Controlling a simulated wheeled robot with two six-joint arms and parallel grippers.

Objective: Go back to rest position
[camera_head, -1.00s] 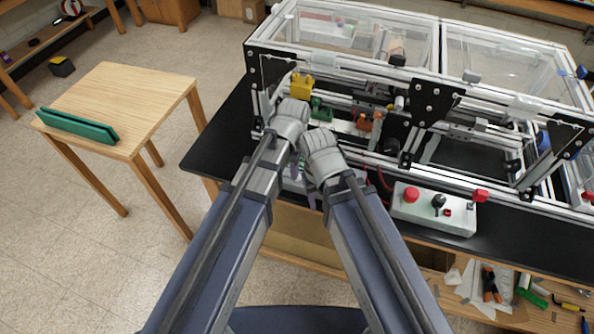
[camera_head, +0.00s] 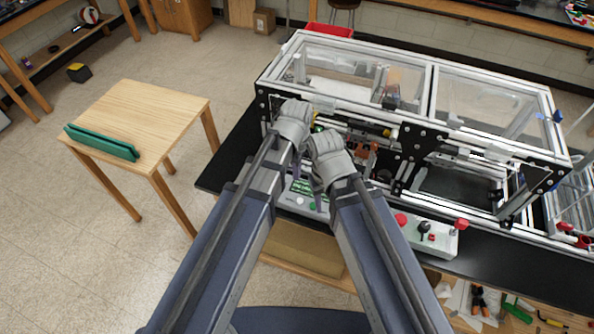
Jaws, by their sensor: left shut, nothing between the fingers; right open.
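My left gripper (camera_head: 294,118) is the higher one, in front of the left end of the framed machine (camera_head: 350,110). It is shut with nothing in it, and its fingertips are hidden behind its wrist. My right gripper (camera_head: 319,184) is open and empty, just below and to the right of the left one. Its narrow purple fingers point down in front of a grey box with a green display (camera_head: 301,188). Both forearms reach forward from the bottom of the view, close together.
A black bench top (camera_head: 230,170) carries the machine. A control box (camera_head: 428,236) with a red button stands at its front edge. Tools lie at lower right.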

